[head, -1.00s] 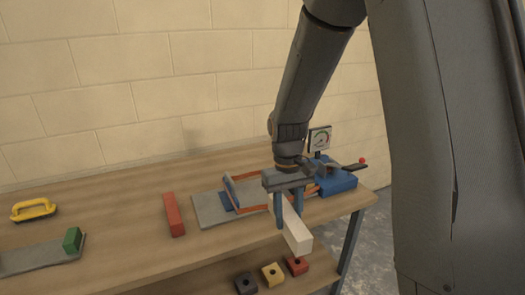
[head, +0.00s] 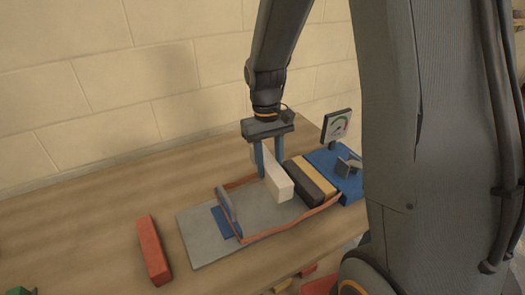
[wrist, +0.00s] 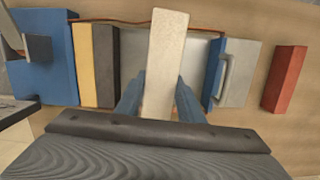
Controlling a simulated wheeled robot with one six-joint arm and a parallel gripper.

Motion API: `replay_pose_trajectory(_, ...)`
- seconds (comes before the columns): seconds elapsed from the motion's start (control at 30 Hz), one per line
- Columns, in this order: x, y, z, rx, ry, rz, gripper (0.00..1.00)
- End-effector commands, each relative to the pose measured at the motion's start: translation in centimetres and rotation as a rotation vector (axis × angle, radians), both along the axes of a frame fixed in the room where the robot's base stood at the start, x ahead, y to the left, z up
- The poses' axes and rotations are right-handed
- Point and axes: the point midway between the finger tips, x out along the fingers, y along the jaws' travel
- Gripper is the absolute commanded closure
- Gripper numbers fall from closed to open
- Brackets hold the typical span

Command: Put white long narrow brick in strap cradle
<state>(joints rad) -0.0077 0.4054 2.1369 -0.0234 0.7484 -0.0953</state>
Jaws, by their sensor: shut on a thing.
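My gripper (head: 273,172) is shut on the white long narrow brick (head: 278,188) and holds it level over the strap cradle (head: 190,235). The brick also shows between the blue fingers in the wrist view (wrist: 165,60). The cradle is a grey plate with an orange strap (head: 290,228) looped around it, a blue upright at the left and a blue block (head: 350,190) at the right. A black brick (head: 308,185) and a yellow brick (head: 322,178) lie side by side against the blue block. The white brick is left of the black one, with a gap in the wrist view.
A red brick (head: 153,250) lies on the table left of the cradle. A gauge (head: 338,126) stands behind the blue block. A green block (head: 20,291) shows at the bottom left.

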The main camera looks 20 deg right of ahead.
Motion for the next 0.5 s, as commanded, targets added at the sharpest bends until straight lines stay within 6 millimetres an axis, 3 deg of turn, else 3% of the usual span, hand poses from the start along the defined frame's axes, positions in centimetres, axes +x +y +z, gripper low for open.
replay_pose_trajectory(0.27,0.1,0.1,-0.7,0.000,-0.001,0.004,1.00)
replay_pose_trajectory(0.5,0.1,0.3,-2.8,0.000,0.000,0.006,1.00)
